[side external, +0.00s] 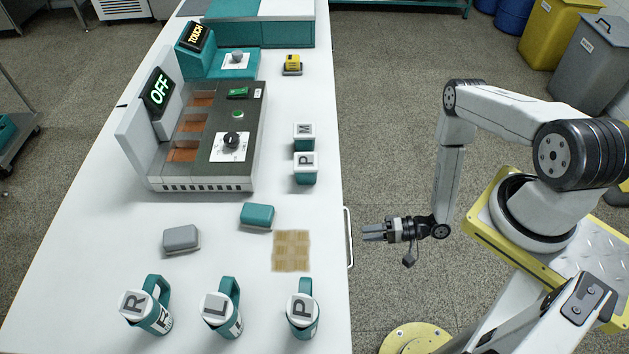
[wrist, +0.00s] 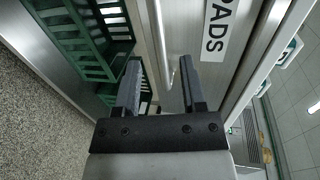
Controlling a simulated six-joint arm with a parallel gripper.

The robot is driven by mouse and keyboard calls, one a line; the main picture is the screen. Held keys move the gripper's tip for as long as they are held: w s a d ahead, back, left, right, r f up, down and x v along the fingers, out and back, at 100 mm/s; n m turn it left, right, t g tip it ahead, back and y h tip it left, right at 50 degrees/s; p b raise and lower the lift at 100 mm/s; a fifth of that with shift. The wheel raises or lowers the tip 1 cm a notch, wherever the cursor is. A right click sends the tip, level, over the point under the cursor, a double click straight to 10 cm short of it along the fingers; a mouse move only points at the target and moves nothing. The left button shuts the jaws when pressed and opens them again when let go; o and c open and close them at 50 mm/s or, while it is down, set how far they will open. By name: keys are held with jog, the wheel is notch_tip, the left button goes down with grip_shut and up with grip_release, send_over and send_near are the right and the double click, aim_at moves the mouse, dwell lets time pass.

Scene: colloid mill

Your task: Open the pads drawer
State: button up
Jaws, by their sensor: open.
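The pads drawer front (wrist: 190,20) shows in the wrist view, pale grey, with a white label reading "PADS" (wrist: 216,28). A thin metal bar handle (wrist: 160,42) runs along the drawer front. It also shows in the side external view, at the table's right edge (side external: 350,237). My gripper (wrist: 160,68) is open, and the handle appears between its two dark fingers in the wrist view. In the side external view my gripper (side external: 365,232) is just right of the handle, with a small gap. The drawer looks shut, though the tabletop hides most of it.
Green slatted crates (wrist: 90,30) lie left of the drawer in the wrist view. On the white table (side external: 220,205) stand a mill with an "OFF" display (side external: 158,90), several teal mugs (side external: 302,312) and two sponge-like blocks. The floor right of the table is clear around my gripper.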

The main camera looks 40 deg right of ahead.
aim_at(350, 234)
jog(key=shift+x, duration=2.9)
grip_shut()
